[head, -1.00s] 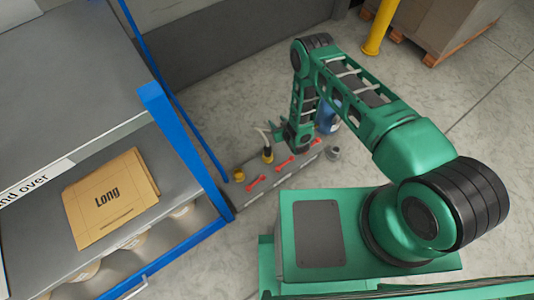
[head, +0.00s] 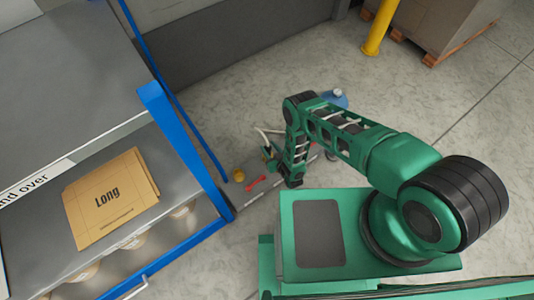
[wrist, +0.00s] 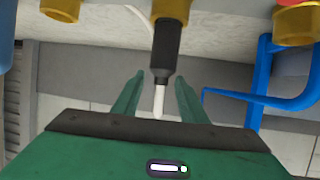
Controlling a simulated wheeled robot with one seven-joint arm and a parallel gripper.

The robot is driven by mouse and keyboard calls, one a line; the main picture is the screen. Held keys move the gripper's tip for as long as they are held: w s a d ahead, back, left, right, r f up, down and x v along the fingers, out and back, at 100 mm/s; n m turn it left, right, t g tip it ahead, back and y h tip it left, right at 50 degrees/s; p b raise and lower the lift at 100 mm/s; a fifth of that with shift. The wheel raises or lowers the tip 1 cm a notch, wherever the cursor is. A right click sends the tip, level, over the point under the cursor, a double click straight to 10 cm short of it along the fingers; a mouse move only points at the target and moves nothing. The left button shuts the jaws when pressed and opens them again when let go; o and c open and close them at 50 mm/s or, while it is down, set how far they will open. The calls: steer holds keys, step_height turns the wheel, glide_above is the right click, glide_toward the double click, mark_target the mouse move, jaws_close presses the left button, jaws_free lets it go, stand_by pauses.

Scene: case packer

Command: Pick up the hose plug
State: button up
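The hose plug (wrist: 166,48) is a black cylinder with a white tip, under a brass fitting at the top of the wrist view. My gripper (wrist: 160,76) is open, with one green finger to each side of it. The plug's lower end and white tip lie between the fingers, with gaps visible on both sides. In the head view my gripper (head: 269,157) is low at the floor manifold (head: 272,181), beside a pale hose (head: 262,136). My arm hides much of the manifold there, and I cannot make out the plug clearly.
A brass fitting (head: 239,175) and a red handle (head: 256,183) show on the manifold. A blue-framed rack (head: 186,150) stands close on the left. A blue container (head: 335,98) stands behind my arm. Open floor lies beyond, toward a yellow post (head: 379,28).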

steer(key=shift+x, duration=2.7)
jaws_close()
